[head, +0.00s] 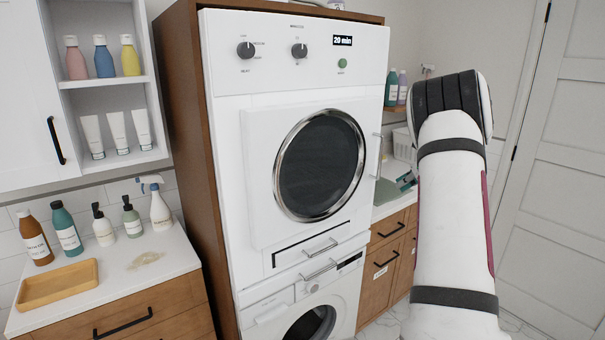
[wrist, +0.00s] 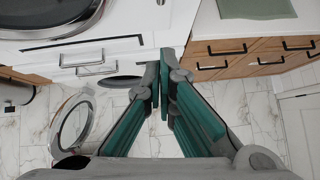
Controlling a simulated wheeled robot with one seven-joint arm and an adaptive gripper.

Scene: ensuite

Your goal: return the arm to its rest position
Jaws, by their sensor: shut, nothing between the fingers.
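My arm rises in the right of the head view, bent at a dark-banded joint near the top. My gripper (wrist: 165,72) shows in the wrist view with its teal-lined fingers together at the tips and nothing between them. It points over the floor near the front of the stacked machines and the wooden drawers. In the head view, a small teal and dark part of my gripper (head: 406,182) shows left of the arm, in front of the counter; the rest is hidden behind the arm.
The upper machine (head: 300,100) has its round door closed and reads "20 min". Below it, a washer's round door (wrist: 75,122) stands open over the marble floor. Wooden drawers (head: 388,235) are right of the machines. A left counter (head: 165,255) holds bottles and a tray.

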